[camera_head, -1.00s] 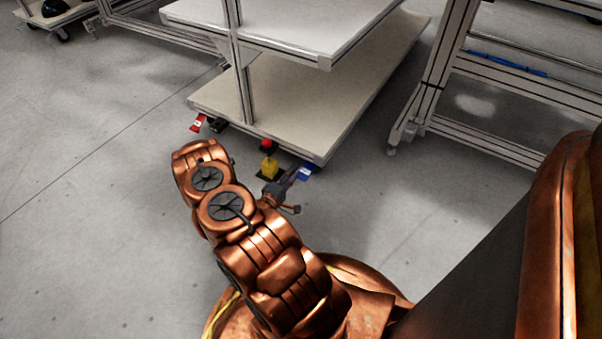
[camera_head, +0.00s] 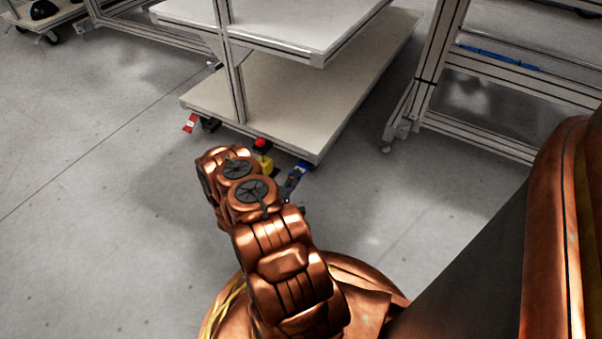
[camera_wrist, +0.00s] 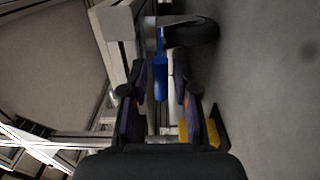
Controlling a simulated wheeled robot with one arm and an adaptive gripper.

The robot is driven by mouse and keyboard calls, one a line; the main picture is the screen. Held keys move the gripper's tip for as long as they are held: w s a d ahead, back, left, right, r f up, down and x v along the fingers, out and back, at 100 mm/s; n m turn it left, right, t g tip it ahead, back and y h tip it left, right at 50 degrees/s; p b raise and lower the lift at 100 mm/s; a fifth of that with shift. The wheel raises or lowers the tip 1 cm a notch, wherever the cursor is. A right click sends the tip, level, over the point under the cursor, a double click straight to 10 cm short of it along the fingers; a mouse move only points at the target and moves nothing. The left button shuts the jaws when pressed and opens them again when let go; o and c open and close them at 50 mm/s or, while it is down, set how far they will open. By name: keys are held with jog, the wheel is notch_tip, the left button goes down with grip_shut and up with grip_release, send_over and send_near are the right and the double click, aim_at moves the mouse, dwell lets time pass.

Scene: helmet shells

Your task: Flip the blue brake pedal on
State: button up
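The blue brake pedal (camera_wrist: 161,79) shows in the wrist view between the two fingers of my gripper (camera_wrist: 160,85), with a gap on each side. My gripper is open, its fingertips on either side of the pedal. A dark caster wheel (camera_wrist: 192,33) is just beyond the pedal. In the head view the blue pedal (camera_head: 300,166) is at the near right corner of the cart, partly hidden by my gripper (camera_head: 292,185). Whether the pedal is up or down is hard to tell.
The two-shelf cart (camera_head: 290,95) overhangs the pedal. A red pedal (camera_head: 190,122) is at its left corner. A yellow block with a red button (camera_head: 260,144) is near the blue pedal. Another metal frame (camera_head: 425,90) stands to the right. The floor in front is clear.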

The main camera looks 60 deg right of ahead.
aim_at(301, 168)
jog(key=shift+d+b, duration=0.9)
jog(key=shift+d, duration=1.3)
grip_shut()
jog(key=shift+s, duration=0.1)
